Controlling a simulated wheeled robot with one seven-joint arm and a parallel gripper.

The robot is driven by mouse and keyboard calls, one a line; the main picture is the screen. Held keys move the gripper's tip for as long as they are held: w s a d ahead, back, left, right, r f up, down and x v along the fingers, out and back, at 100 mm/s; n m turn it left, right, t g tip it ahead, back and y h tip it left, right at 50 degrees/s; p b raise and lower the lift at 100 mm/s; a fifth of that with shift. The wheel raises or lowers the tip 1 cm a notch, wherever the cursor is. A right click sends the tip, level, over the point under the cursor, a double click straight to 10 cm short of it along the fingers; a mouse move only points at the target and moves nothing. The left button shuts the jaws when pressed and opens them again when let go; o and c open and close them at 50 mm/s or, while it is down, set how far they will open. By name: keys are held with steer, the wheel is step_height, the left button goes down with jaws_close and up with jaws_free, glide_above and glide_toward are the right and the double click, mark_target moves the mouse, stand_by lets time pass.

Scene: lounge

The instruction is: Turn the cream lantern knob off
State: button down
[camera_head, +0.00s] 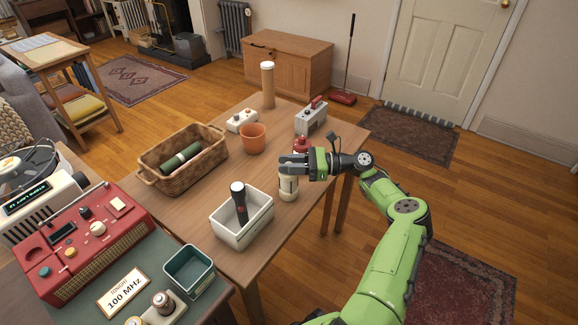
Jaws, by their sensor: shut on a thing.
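The cream lantern (288,190) stands upright on the wooden table, near its right edge. My gripper (285,166) reaches in from the right and is shut at the top of the lantern. The knob is hidden by the fingers, so its position cannot be seen. A red object (301,145) shows just behind my gripper, partly covered by it.
Left of the lantern is a white bin (259,221) with a black flashlight (240,203). Behind are an orange pot (253,138), a wicker basket (154,180), a grey box with red handle (311,121) and a tall cylinder (268,86). A red radio (130,250) is at left.

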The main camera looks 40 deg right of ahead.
stand_by(0.3)
steer(key=c, duration=1)
jaws_free()
steer(key=v, duration=1.5)
steer(key=shift+s+d+r, duration=0.1)
steer(key=shift+s+d, duration=0.05)
steer(key=shift+d, duration=0.2)
